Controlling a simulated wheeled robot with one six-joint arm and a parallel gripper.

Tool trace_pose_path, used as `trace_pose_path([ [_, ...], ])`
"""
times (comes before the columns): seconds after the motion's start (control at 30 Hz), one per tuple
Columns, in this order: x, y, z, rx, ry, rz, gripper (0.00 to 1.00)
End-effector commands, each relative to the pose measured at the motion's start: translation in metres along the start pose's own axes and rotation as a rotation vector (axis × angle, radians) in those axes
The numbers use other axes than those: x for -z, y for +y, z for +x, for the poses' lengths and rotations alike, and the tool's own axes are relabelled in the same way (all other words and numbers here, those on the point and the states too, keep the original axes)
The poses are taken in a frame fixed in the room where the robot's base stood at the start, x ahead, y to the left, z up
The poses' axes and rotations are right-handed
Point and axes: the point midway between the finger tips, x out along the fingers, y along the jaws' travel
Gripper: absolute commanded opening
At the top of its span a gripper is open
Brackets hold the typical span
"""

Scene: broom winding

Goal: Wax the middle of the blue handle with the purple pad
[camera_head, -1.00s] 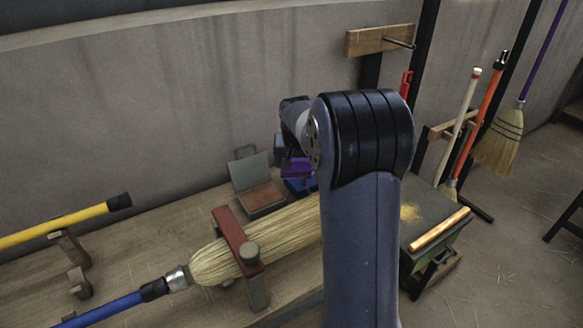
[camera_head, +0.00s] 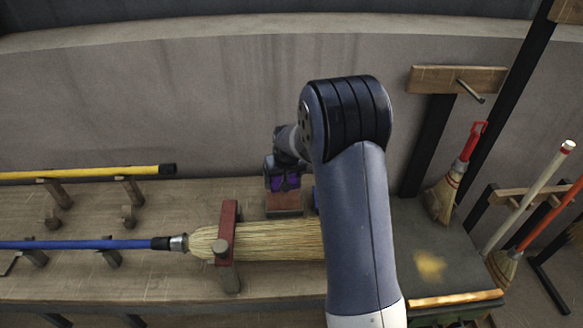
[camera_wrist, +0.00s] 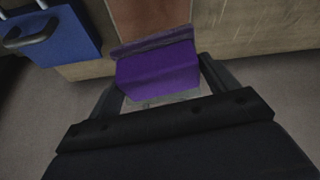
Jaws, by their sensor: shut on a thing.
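The broom lies across the bench with its blue handle (camera_head: 80,244) pointing left and its straw head (camera_head: 275,240) to the right, under a red clamp bar (camera_head: 228,228). My gripper (camera_head: 285,170) is shut on the purple pad (camera_head: 290,182), which also shows between the fingers in the wrist view (camera_wrist: 158,72). The pad is at the reddish-brown block in the open tin (camera_head: 284,203), behind the straw head and well right of the handle. I cannot tell whether pad and block touch. My arm hides part of the straw.
A yellow handle (camera_head: 85,173) rests on wooden supports behind the blue one. A blue box (camera_wrist: 55,38) stands beside the pad in the wrist view. A dark stand (camera_head: 450,262) is at right, with several brooms beyond. The wall closes off the back.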

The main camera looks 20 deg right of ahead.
Motion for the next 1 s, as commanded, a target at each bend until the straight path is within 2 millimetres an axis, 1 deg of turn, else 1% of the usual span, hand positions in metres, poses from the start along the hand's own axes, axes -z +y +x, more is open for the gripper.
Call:
trace_pose_path([
  [0.27,-0.006,-0.001,0.013,0.001,-0.001,-0.003,0.63],
  [0.6,-0.02,-0.001,0.046,0.001,-0.002,-0.003,0.63],
  [0.7,-0.022,-0.001,0.052,0.001,0.0,-0.003,0.63],
  [0.8,-0.023,-0.001,0.056,0.001,0.0,-0.003,0.63],
  [1.0,-0.023,-0.001,0.055,0.001,0.0,-0.002,0.63],
])
